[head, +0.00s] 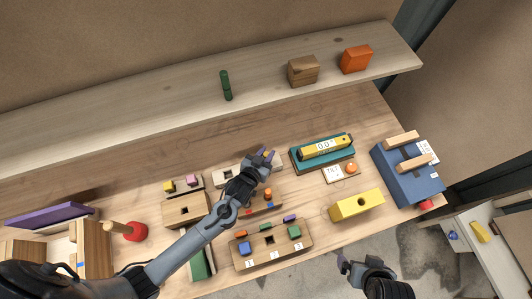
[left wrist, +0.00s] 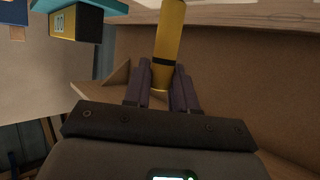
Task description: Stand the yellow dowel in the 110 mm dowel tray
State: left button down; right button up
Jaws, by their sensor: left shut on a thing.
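My left gripper (head: 264,156) reaches over the middle of the bench in the head view. In the left wrist view its two dark fingers are shut on the yellow dowel (left wrist: 168,35), a cylinder with a black band. In the head view the gripper mostly hides the dowel. A pale wooden block with dark holes (head: 227,176) lies just left of the gripper and is partly covered by the arm. It may be the 110 mm dowel tray, but no size can be read. My right gripper (head: 358,266) is at the bottom edge, open and empty.
A teal tray with a yellow level (head: 325,147) lies right of my left gripper. A yellow block (head: 357,205), a blue box (head: 407,174) and a wooden block with coloured pieces (head: 270,246) stand nearby. The back shelf (head: 150,125) holds a green cylinder (head: 226,86) and blocks.

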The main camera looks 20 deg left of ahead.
pick_arm(q)
jog(key=shift+p, duration=0.3)
dwell(0.7)
jog(key=shift+f+b, duration=0.35)
jog(key=shift+f, duration=0.1)
jog(key=shift+f+b, duration=0.45)
jog(key=shift+f, duration=0.25)
jog(key=c, duration=0.8)
grip_release()
jog(key=shift+r, duration=0.1)
